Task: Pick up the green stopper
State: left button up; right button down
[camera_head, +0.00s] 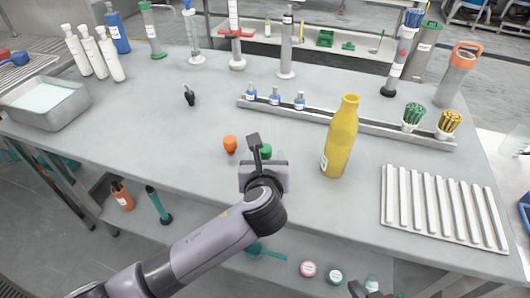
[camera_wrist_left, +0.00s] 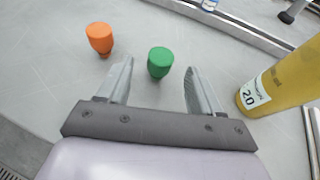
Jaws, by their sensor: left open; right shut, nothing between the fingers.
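The green stopper (camera_head: 266,151) stands on the grey table, partly hidden behind my left gripper (camera_head: 256,148) in the head view. In the left wrist view the green stopper (camera_wrist_left: 160,62) shows just beyond the gap between the open fingers (camera_wrist_left: 158,76), roughly centred and touching neither. My left gripper is open and empty. Part of what looks like my right gripper (camera_head: 368,290) shows at the bottom edge of the head view, low and away from the stopper; it is shut and empty.
An orange stopper (camera_head: 230,144) stands left of the green one, close to the left finger. A yellow bottle (camera_head: 341,138) stands to the right. Behind is a long metal rack (camera_head: 335,119) with small blue bottles. A ribbed white tray (camera_head: 440,208) lies at the right.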

aim_at(266, 152)
pick_arm(q)
jog(key=shift+x, duration=1.45)
jog(key=c, duration=1.1)
jog(key=shift+r, duration=0.1)
